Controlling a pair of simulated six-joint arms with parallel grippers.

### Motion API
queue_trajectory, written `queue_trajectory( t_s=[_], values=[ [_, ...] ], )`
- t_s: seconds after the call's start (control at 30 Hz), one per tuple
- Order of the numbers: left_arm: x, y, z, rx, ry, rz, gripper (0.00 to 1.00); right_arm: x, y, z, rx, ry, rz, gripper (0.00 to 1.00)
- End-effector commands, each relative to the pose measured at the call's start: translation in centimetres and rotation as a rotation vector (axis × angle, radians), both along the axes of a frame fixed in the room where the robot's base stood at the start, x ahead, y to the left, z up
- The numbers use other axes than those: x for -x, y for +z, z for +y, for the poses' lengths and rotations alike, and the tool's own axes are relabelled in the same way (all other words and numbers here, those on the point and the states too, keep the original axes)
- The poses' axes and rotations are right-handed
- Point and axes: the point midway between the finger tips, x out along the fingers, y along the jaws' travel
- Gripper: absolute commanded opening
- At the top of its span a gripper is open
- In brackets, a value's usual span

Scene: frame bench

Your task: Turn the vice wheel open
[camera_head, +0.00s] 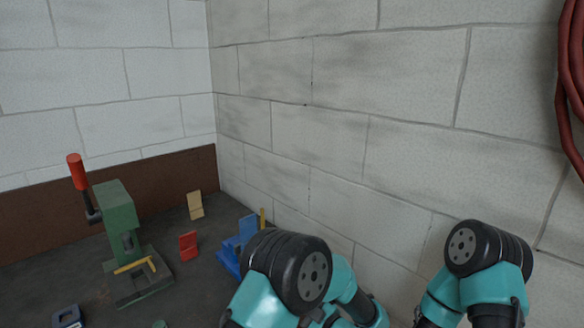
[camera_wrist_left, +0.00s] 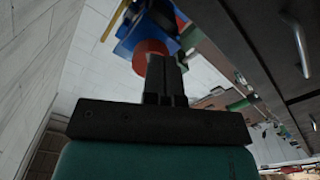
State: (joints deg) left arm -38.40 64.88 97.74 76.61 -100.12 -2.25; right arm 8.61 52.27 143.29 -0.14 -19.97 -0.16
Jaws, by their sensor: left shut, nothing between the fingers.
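The blue vice (camera_head: 230,258) stands on the bench beside the block wall, partly hidden behind my left arm in the head view. Its wheel does not show there. In the left wrist view the blue vice body (camera_wrist_left: 135,38) is at the top, with a round orange-red wheel (camera_wrist_left: 146,52) on its near side. My left gripper (camera_wrist_left: 166,60) is shut and empty, with its dark fingertips right at the wheel and overlapping its edge in the picture. I cannot tell whether they touch it. My right gripper is not in view.
A green press (camera_head: 118,210) with a red-handled lever stands at the left. A red block (camera_head: 188,245) and a tan block (camera_head: 195,206) sit between it and the vice. A blue piece (camera_head: 67,317) lies at the front left. The block wall (camera_head: 330,150) closes off the right.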

Motion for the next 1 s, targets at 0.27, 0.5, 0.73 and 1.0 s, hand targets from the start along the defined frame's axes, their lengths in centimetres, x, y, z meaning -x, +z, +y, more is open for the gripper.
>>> queue_trajectory(
  t_s=[0.27, 0.5, 0.73, 1.0],
  values=[
    [-2.3, 0.0, 2.2, 0.001, 0.002, -0.002, 0.00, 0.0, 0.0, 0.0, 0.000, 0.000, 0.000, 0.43],
    [-3.4, 0.1, 3.2, 0.001, 0.001, -0.002, 0.00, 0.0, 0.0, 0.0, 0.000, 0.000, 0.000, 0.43],
    [-3.8, 0.2, 3.4, 0.005, 0.000, -0.005, 0.00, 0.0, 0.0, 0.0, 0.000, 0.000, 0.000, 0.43],
    [-3.8, 0.3, 3.5, 0.007, 0.001, -0.006, 0.00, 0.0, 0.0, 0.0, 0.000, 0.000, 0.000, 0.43]
  ],
)
